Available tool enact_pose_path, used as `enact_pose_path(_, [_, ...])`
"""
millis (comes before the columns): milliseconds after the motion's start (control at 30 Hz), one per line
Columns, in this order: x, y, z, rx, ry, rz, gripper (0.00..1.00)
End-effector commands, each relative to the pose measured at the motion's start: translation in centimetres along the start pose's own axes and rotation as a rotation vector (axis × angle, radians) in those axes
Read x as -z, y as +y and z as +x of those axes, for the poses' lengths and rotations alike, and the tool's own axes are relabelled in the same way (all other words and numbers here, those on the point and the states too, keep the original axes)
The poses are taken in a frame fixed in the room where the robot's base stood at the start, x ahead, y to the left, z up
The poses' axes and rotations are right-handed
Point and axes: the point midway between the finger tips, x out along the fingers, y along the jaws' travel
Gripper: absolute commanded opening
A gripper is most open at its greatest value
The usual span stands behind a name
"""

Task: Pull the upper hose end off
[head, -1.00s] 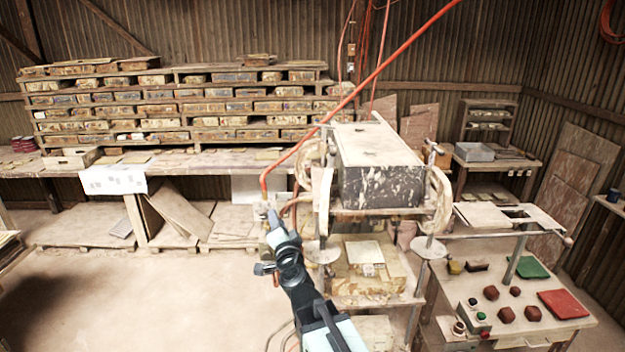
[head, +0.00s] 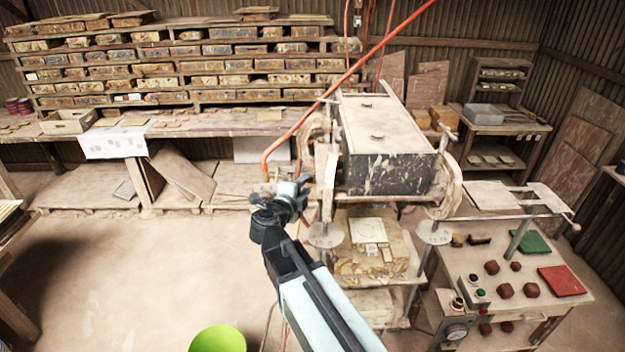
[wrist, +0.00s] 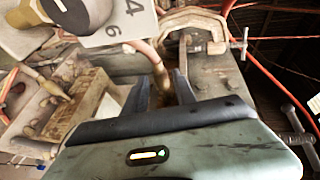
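An orange hose (head: 312,108) slants down across the press and bends to a downward end at the press's left side. My gripper (head: 303,184) is beside the press's left side, just right of the bend. In the wrist view my gripper (wrist: 162,84) has its two dark fingers apart. A pinkish-brown hose piece (wrist: 150,57) runs down toward the gap between them. I cannot tell whether either finger touches it, or whether it belongs to the orange hose.
The press (head: 392,170) stands right of my arm, with clamps on its sides. A control table (head: 515,270) with a green and a red pad is at the right. A lime-green round object (head: 218,340) is on the floor at the bottom. Floor at the left is clear.

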Motion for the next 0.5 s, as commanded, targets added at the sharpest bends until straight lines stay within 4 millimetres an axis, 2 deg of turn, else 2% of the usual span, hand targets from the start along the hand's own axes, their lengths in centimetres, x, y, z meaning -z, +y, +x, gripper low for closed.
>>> enact_pose_path(33, [-0.1,0.1,1.3,0.000,0.003,0.000,0.32])
enact_pose_path(200, [0.1,0.1,4.4,0.001,0.004,0.001,0.32])
enact_pose_path(300, [0.2,0.0,5.2,0.001,0.004,0.001,0.32])
enact_pose_path(500, [0.3,-0.1,5.2,0.001,0.004,0.001,0.32])
